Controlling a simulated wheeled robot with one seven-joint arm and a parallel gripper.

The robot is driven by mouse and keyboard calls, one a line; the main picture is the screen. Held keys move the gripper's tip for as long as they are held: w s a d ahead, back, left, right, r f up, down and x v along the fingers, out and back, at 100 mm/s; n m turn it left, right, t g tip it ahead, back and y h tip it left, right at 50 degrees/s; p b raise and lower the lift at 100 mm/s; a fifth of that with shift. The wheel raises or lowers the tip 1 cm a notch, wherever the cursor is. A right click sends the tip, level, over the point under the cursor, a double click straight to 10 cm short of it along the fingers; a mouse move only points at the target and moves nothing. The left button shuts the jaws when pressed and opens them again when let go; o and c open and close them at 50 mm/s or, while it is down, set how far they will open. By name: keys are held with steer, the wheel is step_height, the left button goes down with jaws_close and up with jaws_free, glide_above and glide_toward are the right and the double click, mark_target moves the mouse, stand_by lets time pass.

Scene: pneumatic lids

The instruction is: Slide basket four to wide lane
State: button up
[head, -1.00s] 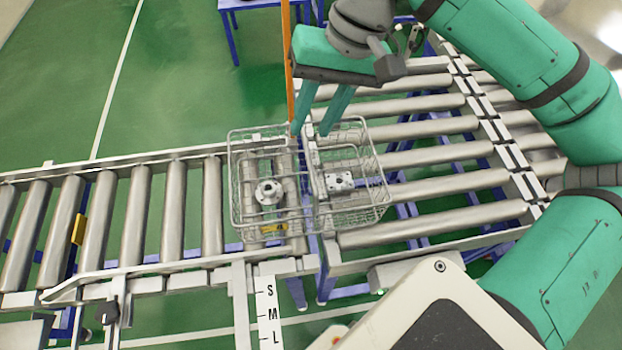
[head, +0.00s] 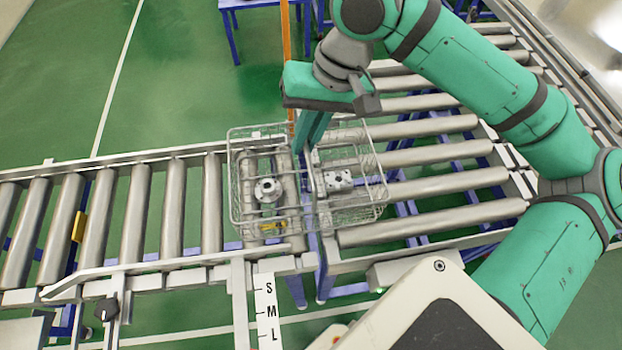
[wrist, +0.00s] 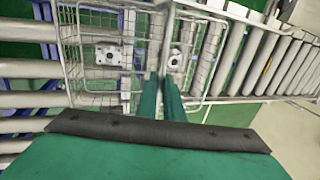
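A wire basket (head: 238,190) straddles the joint between the left roller lane and the right rollers. Its left half holds a round metal flange (head: 268,189); its right half holds a metal block (head: 337,181) with holes. No number is readable on the basket. My gripper (head: 304,148) points down at the far middle of the basket, its green fingers close together. In the wrist view, the fingers (wrist: 160,80) stand on both sides of the basket's middle wall and appear shut on it. The exact contact is hidden.
A left roller lane (head: 140,210) has side rails and a yellow piece. Wider rollers (head: 440,218) lie on the right, clear beyond the basket. A scale marked S, M, L (head: 267,312) is at the front. An orange post (head: 285,70) stands behind.

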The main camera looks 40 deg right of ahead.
jaws_close()
steer(key=s+d, duration=0.4)
steer(key=d, duration=0.2)
steer(key=shift+d, duration=0.4)
stand_by(0.5)
steer(key=shift+s+d, duration=0.1)
steer(key=shift+s, duration=0.05)
steer(key=s+d, duration=0.4)
steer(key=d, duration=0.2)
steer(key=shift+d, duration=0.25)
stand_by(0.9)
steer(key=shift+s+d, duration=0.1)
steer(key=shift+s, duration=0.05)
steer(key=s+d, duration=0.4)
steer(key=d, duration=0.2)
steer(key=shift+d, duration=0.3)
stand_by(1.0)
